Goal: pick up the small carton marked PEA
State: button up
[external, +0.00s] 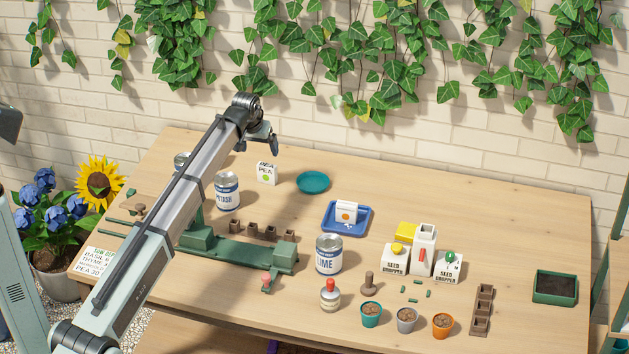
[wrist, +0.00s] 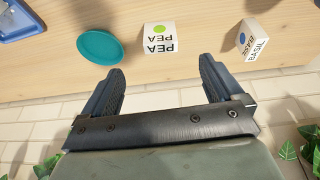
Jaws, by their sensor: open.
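The small white carton marked PEA (external: 266,174), with a green dot, stands upright at the back of the table, left of a teal saucer. In the wrist view, the PEA carton (wrist: 161,40) is ahead of my gripper (wrist: 160,70), roughly between the lines of its two fingers and apart from them. My gripper is open and empty. In the external view, my gripper (external: 268,142) hangs above and behind the carton, near the wall side.
The teal saucer (external: 313,182) and a BASIL carton (wrist: 257,40) flank the PEA carton. The POTASH tin (external: 227,192) stands in front, to its left. A blue tray (external: 331,229) holds another carton. The back right of the table is clear.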

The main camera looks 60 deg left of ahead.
aim_at(267, 165)
jog(key=shift+m+t, duration=0.3)
jog(key=shift+m, duration=0.3)
jog(key=x, duration=1.3)
jog(key=shift+w+a+f, duration=0.25)
jog(key=shift+w+a, duration=0.05)
jog(key=shift+a, duration=0.2)
jog(key=c, duration=1)
